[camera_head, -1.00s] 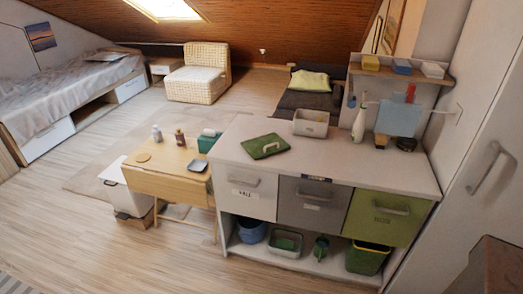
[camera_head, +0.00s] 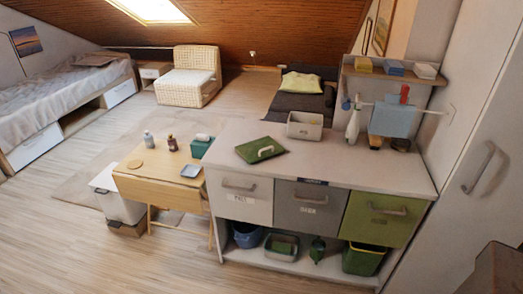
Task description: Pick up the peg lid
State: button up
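A flat green lid with a pale handle on top (camera_head: 247,153) lies on the white counter (camera_head: 335,168), near its left end. It is the thing that looks most like the peg lid, but no pegs can be made out. My gripper is not in view.
A pale open bin (camera_head: 305,126) stands behind the lid on the counter. A white bottle (camera_head: 353,126) and a dark round item (camera_head: 401,144) stand further right. The wooden side table (camera_head: 160,187) adjoins the counter's left side. Floor at left is open.

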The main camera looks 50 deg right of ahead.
aim_at(256, 150)
jog(key=i, duration=0.85)
jog(key=u, duration=0.05)
